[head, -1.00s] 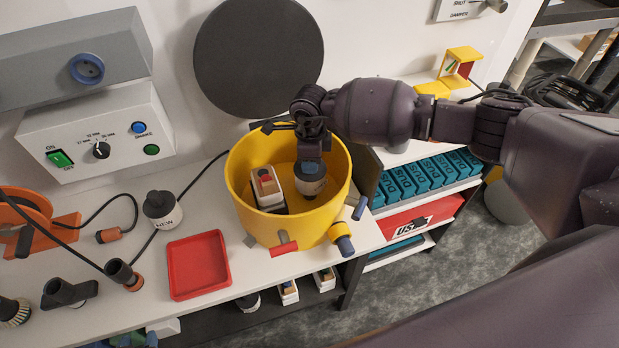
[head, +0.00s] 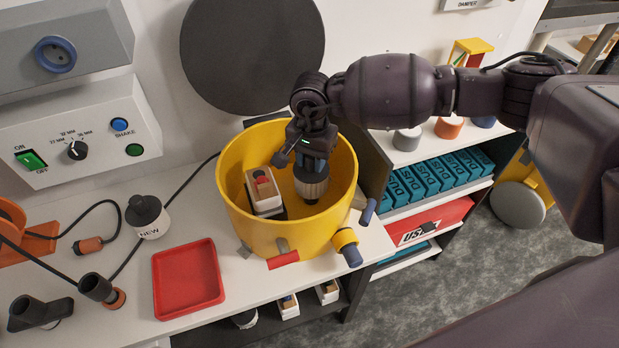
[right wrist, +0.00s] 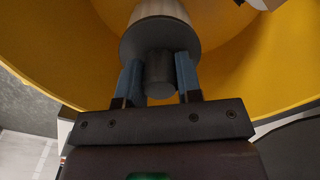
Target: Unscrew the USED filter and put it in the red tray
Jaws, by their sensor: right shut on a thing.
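The filter (head: 311,188) is a grey-and-pale cylinder standing inside the open yellow drum (head: 250,232); I see no USED label on it. My right gripper (head: 312,166) reaches down into the drum over it. In the right wrist view its two blue fingers (right wrist: 159,82) are shut on the dark knob on top of the filter (right wrist: 160,45). The filter's lower end is hidden, so I cannot tell whether it is still threaded in. The red tray (head: 188,280) lies empty on the bench, left of the drum. My left gripper is out of view.
A dark-topped filter marked NEW (head: 147,217) stands behind the tray. A white block with a red top (head: 264,188) is in the drum beside the filter. Black hose nozzles (head: 98,287) stand left of the tray. Clamps stick out from the drum's front.

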